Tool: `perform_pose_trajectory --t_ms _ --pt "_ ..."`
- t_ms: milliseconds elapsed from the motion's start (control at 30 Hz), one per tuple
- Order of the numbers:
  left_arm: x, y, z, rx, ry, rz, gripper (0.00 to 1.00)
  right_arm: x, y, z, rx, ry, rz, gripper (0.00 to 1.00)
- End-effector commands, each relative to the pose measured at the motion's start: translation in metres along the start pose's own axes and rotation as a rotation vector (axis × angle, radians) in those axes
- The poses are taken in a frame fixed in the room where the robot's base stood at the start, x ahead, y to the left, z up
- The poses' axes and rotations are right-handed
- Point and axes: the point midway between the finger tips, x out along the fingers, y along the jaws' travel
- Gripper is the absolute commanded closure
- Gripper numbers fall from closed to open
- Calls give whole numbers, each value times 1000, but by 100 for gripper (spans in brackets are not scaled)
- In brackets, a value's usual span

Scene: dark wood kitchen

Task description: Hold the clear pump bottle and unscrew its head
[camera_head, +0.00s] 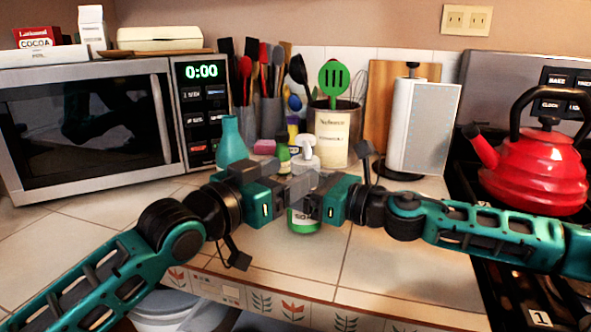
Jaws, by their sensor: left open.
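The clear pump bottle (303,220) stands upright on the tiled counter near its front edge, with a green-and-white lower part. Its white pump head (305,152) shows above my grippers, which hide the middle of the bottle. My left gripper (292,190) comes in from the left and is open, with its grey fingers at the bottle's upper part. My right gripper (311,203) comes in from the right at the bottle's middle. Its fingers overlap the bottle and the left fingers, so I cannot tell whether it grips.
A teal vase (231,145) and a pink sponge (264,147) stand behind the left gripper. A utensil crock (333,135) and a paper towel roll (409,125) are behind. A microwave (90,125) is at left, a red kettle (535,172) at right. The front counter is clear.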

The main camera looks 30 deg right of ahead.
Motion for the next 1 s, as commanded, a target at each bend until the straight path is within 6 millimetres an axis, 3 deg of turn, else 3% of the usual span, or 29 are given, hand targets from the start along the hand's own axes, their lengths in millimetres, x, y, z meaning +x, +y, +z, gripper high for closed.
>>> perform_pose_trajectory --t_ms 367,400,600,1000 --pt "-8 0 0 0 0 -1 28 0 0 1 -1 -2 0 62" --pt "-8 0 0 0 0 -1 28 0 0 1 -1 -2 0 21" --pt "-8 0 0 0 0 -1 28 0 0 1 -1 -1 0 2" --pt "-8 0 0 0 0 0 28 -2 0 0 1 0 0 0"
